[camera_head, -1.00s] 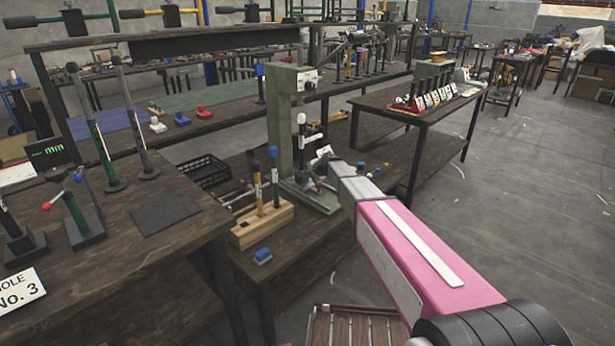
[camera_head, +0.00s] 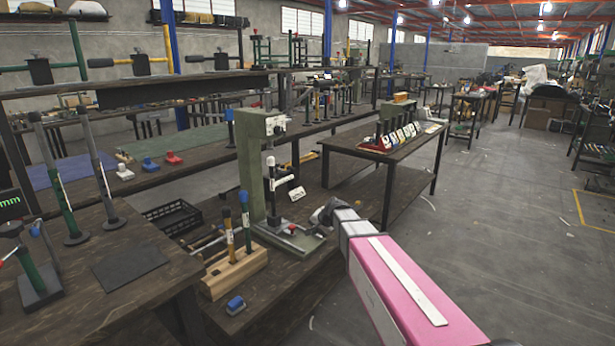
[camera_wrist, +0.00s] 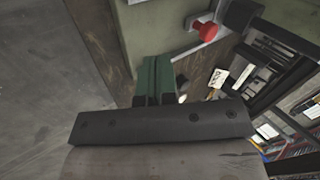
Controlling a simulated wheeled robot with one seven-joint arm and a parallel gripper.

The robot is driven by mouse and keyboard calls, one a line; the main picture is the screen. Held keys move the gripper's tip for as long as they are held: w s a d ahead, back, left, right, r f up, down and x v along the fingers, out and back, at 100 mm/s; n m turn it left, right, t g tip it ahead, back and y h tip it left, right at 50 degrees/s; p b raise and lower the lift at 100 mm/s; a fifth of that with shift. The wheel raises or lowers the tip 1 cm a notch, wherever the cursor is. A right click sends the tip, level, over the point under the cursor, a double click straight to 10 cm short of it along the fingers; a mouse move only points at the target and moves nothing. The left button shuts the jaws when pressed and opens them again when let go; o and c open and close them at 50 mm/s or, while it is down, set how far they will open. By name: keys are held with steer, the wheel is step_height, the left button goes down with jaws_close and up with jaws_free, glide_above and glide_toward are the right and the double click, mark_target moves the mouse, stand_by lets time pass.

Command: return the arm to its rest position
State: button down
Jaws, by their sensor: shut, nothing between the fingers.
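My arm, pink and grey, reaches in from the lower right of the head view. Its end, my gripper (camera_head: 325,213), is small and partly hidden there, just right of the green rivet press (camera_head: 252,170). In the wrist view, the green fingers of my gripper (camera_wrist: 153,80) are shut together with nothing between them. Beyond them the wrist view shows a red knob (camera_wrist: 207,31) on a light metal plate, beside a pale green surface. I cannot tell the exact gap between the fingers and the press.
A wooden block (camera_head: 232,272) with upright tools and a small blue item (camera_head: 235,304) sit left of the press. A black crate (camera_head: 172,217) stands behind. A table (camera_head: 375,150) with a row of cards stands beyond my arm. The floor at right is open.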

steer(key=s+d+f+n+g+h, duration=0.2)
steer(key=s+d+f, duration=0.1)
steer(key=s+d, duration=0.6)
steer(key=s+d+f+n+g+h, duration=0.2)
steer(key=s+d, duration=0.7)
steer(key=s, duration=0.7)
steer(key=shift+s+f+n+h, duration=0.35)
steer(key=shift+f+n+h, duration=0.1)
steer(key=shift+n+h, duration=0.3)
